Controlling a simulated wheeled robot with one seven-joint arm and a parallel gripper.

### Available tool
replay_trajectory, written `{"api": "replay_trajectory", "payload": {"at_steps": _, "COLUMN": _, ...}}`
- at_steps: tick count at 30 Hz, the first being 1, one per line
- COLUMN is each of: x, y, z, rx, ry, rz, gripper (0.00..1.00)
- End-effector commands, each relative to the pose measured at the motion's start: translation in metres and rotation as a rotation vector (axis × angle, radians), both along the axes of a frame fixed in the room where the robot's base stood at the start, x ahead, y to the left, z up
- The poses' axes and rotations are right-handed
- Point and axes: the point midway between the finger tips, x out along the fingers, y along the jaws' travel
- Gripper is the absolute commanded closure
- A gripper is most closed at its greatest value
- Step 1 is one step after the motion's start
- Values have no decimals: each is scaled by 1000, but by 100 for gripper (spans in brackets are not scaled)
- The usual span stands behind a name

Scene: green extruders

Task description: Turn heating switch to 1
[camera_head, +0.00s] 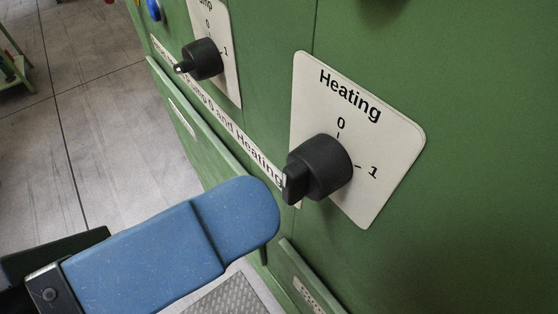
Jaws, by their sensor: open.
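The heating switch (318,170) is a round black knob with a raised bar grip on its front. It sits on a white plate (385,130) labelled "Heating", with 0 above the knob and 1 at its right. The bar looks roughly upright, in line with 0 rather than 1, but the steep view makes its exact angle hard to tell. My gripper (262,210) reaches in from the lower left, with a blue finger in view. Its rounded tip is just left of and below the knob, apparently apart from it. The jaws are open; the other finger is not clearly visible.
A second black knob (203,60), on a partly cropped plate, is up and left on the same green panel (470,210). A blue button (153,10) is beyond it. A long label strip (225,120) runs below the knobs. Tiled floor (90,110) lies open at left.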

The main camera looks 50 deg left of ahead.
Motion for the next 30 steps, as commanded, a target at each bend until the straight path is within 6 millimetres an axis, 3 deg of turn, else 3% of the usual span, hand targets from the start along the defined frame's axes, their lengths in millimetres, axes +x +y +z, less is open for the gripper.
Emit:
{"api": "replay_trajectory", "payload": {"at_steps": 9, "x": 38, "y": -7, "z": 0, "rx": -1, "ry": -1, "rz": 0, "gripper": 40}}
{"api": "replay_trajectory", "payload": {"at_steps": 19, "x": 42, "y": -7, "z": 0, "rx": 0, "ry": -1, "rz": 0, "gripper": 40}}
{"api": "replay_trajectory", "payload": {"at_steps": 30, "x": 42, "y": -7, "z": 0, "rx": -1, "ry": -1, "rz": 0, "gripper": 74}}
